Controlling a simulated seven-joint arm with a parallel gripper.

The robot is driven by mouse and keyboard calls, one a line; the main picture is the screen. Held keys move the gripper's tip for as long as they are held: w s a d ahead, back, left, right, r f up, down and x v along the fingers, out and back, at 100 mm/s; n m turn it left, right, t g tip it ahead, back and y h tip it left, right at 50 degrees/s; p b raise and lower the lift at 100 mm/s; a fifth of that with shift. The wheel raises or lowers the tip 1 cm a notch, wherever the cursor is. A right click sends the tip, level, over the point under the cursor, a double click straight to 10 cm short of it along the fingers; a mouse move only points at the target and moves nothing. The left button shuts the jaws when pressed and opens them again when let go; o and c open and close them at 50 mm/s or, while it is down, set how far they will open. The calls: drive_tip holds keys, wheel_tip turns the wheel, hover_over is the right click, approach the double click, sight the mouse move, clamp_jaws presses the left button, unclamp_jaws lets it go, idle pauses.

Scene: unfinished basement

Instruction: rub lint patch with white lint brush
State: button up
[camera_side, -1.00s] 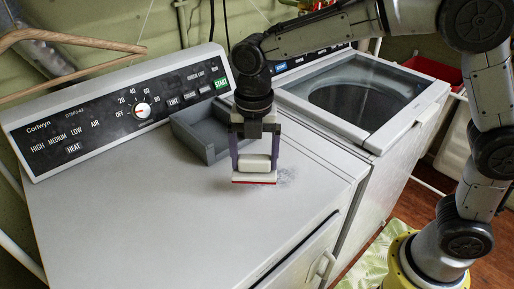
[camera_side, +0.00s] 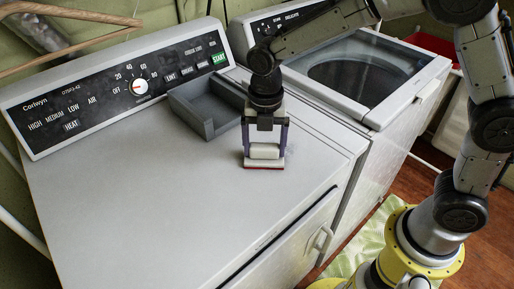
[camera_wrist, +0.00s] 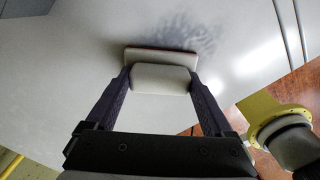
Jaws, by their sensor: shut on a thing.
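My gripper (camera_side: 265,143) is shut on the white lint brush (camera_side: 264,152), a pale block with a red strip along its lower edge. The brush is upright, its red underside at the dryer's white top (camera_side: 130,190), seemingly touching it. In the wrist view, the brush (camera_wrist: 160,76) sits between my two dark purple fingers (camera_wrist: 160,92). The lint patch (camera_wrist: 190,32), a grey speckled smudge, shows just beyond the brush and to its right there.
A grey open box (camera_side: 205,112) stands on the dryer close behind my gripper, against the control panel (camera_side: 120,88). A washer (camera_side: 345,75) with a glass lid is at the right. The dryer top is clear at the left and front.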

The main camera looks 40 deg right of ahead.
sight(252, 162)
drive_tip(key=shift+d, duration=5.35)
drive_tip(key=shift+a, duration=7)
drive_tip(key=shift+w+a, duration=0.1)
drive_tip(key=shift+w, duration=0.15)
drive_tip(key=shift+w+d, duration=0.15)
drive_tip(key=shift+d, duration=7)
drive_tip(key=shift+a, duration=7.1)
wheel_tip(252, 162, up, 8)
